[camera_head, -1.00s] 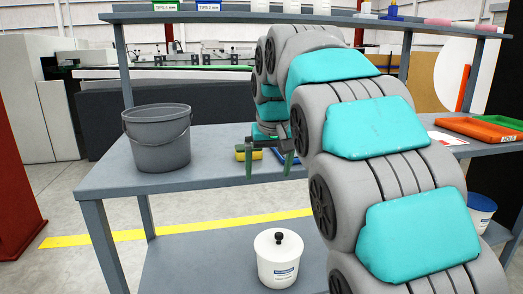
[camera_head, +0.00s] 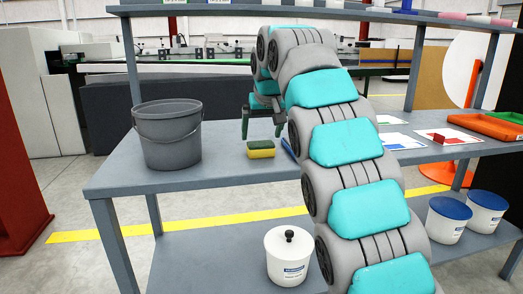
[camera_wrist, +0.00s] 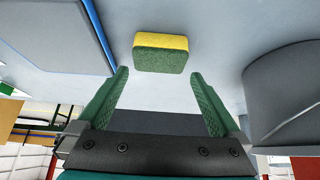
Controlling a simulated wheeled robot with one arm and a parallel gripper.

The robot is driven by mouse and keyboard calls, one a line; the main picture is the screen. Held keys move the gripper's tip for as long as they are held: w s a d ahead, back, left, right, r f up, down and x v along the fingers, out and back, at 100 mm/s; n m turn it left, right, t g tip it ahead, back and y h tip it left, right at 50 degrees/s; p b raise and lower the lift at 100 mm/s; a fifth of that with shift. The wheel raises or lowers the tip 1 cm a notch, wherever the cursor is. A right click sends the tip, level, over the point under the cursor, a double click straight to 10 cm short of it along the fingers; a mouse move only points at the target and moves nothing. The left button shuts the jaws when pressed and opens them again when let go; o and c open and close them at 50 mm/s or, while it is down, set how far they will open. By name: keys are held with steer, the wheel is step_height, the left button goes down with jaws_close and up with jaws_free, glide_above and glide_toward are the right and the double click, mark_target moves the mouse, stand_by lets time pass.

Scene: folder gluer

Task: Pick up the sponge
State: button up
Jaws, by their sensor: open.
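The sponge (camera_head: 261,150) lies on the grey table, right of the bucket in the head view. It has a dark green top and a yellow lower part. In the wrist view the sponge (camera_wrist: 161,53) shows beyond the fingertips, roughly centred between them, not touching either. My gripper (camera_head: 262,136) is open, with its green fingers spread and nothing between them. In the head view it is just above and behind the sponge; the wrist view also shows its two fingers (camera_wrist: 160,75).
A grey bucket (camera_head: 168,135) stands left of the sponge. A blue-edged item (camera_head: 289,149) lies close to its right, partly hidden by my arm. Papers and an orange tray (camera_head: 487,126) are farther right. A shelf (camera_head: 230,12) runs above the table.

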mark_target(261, 143)
steer(key=shift+s+x, duration=0.15)
steer(key=shift+x, duration=1.15)
steer(key=shift+s+x, duration=0.1)
steer(key=shift+x, duration=1.2)
steer(key=shift+d+f, duration=0.2)
steer(key=shift+c, duration=0.4)
steer(key=c, duration=0.9)
steer(key=shift+o, duration=0.2)
steer(key=shift+r, duration=0.1)
steer(key=shift+r, duration=1.7)
steer(key=shift+s+d+b, duration=0.15)
steer(key=shift+s+d, duration=0.1)
steer(key=shift+s, duration=0.5)
steer(key=shift+s+d+b, duration=0.15)
steer(key=shift+s+d, duration=0.1)
steer(key=shift+s, duration=0.45)
steer(key=s+d+b, duration=0.1)
steer(key=s+d, duration=0.1)
steer(key=s, duration=0.4)
steer(key=s+d+r, duration=0.1)
steer(key=s+d, duration=0.1)
steer(key=s, duration=0.4)
steer(key=shift+d+r+b, duration=0.25)
steer(key=shift+d+b, duration=0.05)
steer(key=shift+b, duration=0.05)
